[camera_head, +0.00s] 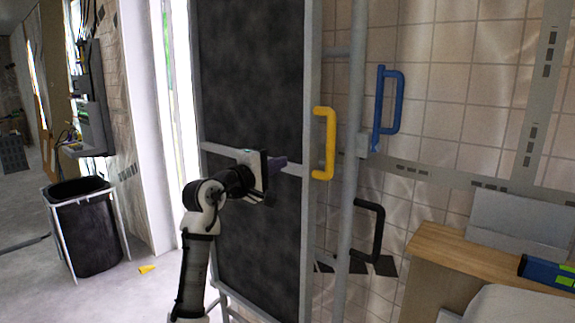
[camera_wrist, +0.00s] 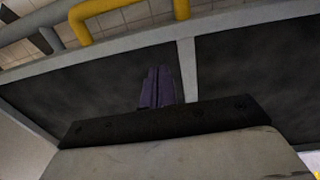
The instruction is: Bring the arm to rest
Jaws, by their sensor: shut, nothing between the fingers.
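My gripper (camera_head: 278,162) is shut and empty, at the end of my arm in the middle of the head view. Its purple fingers lie together in the wrist view (camera_wrist: 157,88). It is in front of the dark panel (camera_head: 250,75) with a grey frame, close to the panel's grey crossbar. I cannot tell whether the fingertips touch it. The yellow handle (camera_head: 330,145) is on the panel's right edge, to the right of the gripper. My arm is bent and raised from the bottom of the head view.
A blue handle (camera_head: 378,110) and a black handle (camera_head: 378,230) are right of a grey pole (camera_head: 350,180). A wooden table (camera_head: 440,260) stands at the lower right. A black bin (camera_head: 88,235) stands on the left. A small yellow piece (camera_head: 147,269) lies on the floor. Floor at lower left is mostly clear.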

